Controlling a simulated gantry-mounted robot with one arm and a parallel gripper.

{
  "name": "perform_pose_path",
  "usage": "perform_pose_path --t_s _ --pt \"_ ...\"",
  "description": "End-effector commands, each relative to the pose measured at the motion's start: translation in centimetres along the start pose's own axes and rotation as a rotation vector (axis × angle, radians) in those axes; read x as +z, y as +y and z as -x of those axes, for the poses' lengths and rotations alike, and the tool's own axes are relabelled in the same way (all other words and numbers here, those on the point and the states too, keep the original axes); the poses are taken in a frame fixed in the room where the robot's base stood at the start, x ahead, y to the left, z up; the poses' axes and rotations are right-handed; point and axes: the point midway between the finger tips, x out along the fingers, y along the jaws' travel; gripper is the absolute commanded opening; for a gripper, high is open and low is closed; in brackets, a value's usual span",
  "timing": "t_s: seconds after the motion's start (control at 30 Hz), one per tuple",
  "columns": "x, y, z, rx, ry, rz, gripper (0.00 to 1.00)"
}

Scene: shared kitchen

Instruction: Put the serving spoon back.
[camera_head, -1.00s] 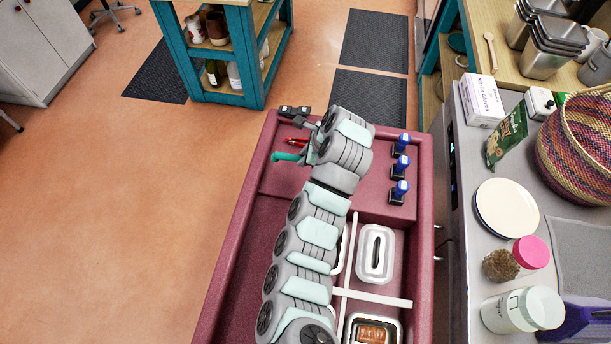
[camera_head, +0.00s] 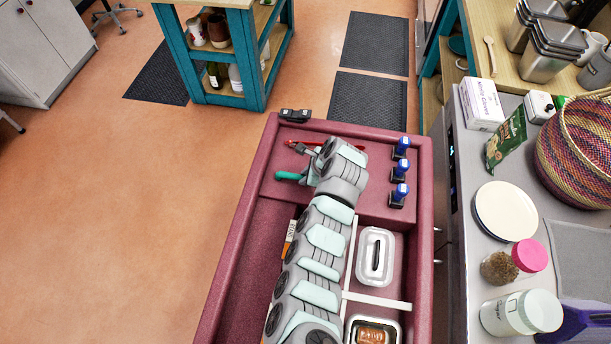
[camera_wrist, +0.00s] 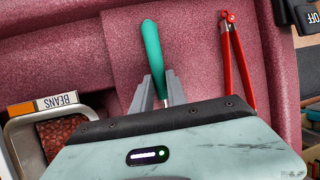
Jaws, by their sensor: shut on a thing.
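The serving spoon has a teal handle (camera_head: 288,176) that sticks out to the left of my gripper over the maroon cart top (camera_head: 270,160). In the wrist view the teal handle (camera_wrist: 152,48) points away from me, and its thin metal stem sits between the two grey fingers. My gripper (camera_wrist: 160,92) is shut on the spoon near the base of the handle. The spoon's bowl is hidden behind the gripper body. I cannot tell whether the spoon touches the surface.
Red tongs (camera_wrist: 238,62) lie right of the spoon. A food pan labelled BEANS (camera_wrist: 42,103) is on the left in the wrist view. Blue-topped bottles (camera_head: 398,170) and a lidded white container (camera_head: 375,256) stand to the arm's right. A black switch (camera_head: 295,115) is on the far rim.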

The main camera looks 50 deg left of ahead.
Motion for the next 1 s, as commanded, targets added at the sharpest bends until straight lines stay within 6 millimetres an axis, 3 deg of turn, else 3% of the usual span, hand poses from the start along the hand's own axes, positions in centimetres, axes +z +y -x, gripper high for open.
perform_pose_path --t_s 0.1,0.13,0.4,0.77,1.0 --pt "-0.1 0.1 -0.3 0.001 0.000 0.000 0.00" --pt "-0.1 0.1 -0.3 0.001 0.000 0.000 0.20" --pt "-0.1 0.1 -0.3 0.001 0.000 0.000 0.40" --pt "0.1 0.0 0.3 0.001 -0.001 0.000 0.40" --pt "0.1 0.1 3.3 0.000 -0.002 -0.001 0.40"
